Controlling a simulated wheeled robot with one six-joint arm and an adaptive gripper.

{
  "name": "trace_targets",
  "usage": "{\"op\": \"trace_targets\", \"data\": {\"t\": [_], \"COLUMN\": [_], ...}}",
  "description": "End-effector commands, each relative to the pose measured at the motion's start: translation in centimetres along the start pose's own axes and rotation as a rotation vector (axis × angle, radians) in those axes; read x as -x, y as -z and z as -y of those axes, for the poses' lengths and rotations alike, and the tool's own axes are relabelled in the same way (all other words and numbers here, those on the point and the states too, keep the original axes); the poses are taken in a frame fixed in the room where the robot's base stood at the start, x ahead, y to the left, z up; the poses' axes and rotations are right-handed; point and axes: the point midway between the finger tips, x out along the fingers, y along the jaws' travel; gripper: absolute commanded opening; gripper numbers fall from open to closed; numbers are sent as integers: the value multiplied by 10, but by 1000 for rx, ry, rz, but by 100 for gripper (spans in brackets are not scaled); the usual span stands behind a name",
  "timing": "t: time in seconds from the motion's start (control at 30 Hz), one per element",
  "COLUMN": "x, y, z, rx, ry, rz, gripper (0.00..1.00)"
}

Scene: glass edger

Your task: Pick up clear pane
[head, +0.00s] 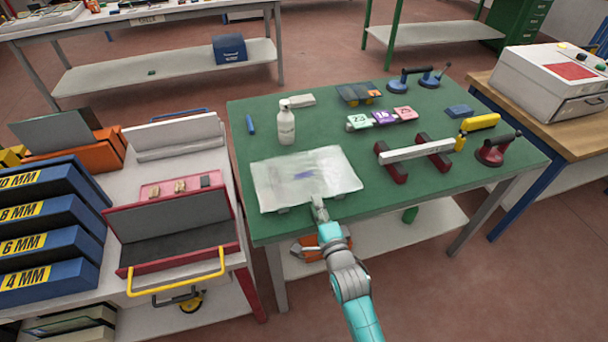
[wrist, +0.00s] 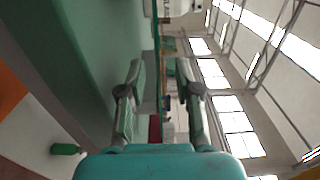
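The clear pane (head: 275,182) lies flat at the front left of the green table (head: 400,190). It looks whitish and see-through, with a small bluish mark near its middle. Small dark supports show at its front edge. My gripper (head: 318,203) is at the pane's front edge, reaching in from the front. In the wrist view my gripper (wrist: 160,70) has its two fingers spread apart. A thin greenish strip shows between them; I cannot tell whether it is the pane's edge. No finger is clearly touching the pane.
A white bottle (head: 286,124) and a blue marker (head: 250,124) stand behind the pane. A grey bar (head: 415,151) on red supports lies to the right.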

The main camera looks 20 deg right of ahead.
Motion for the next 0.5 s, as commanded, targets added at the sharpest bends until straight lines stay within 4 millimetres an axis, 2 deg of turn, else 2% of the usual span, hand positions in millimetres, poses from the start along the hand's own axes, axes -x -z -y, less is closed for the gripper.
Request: {"op": "trace_targets", "data": {"t": [0.13,0.5], "x": [-22,-49], "y": [0,0], "z": [0,0], "rx": [0,0], "ry": [0,1], "rz": [0,0], "gripper": [33,33]}}
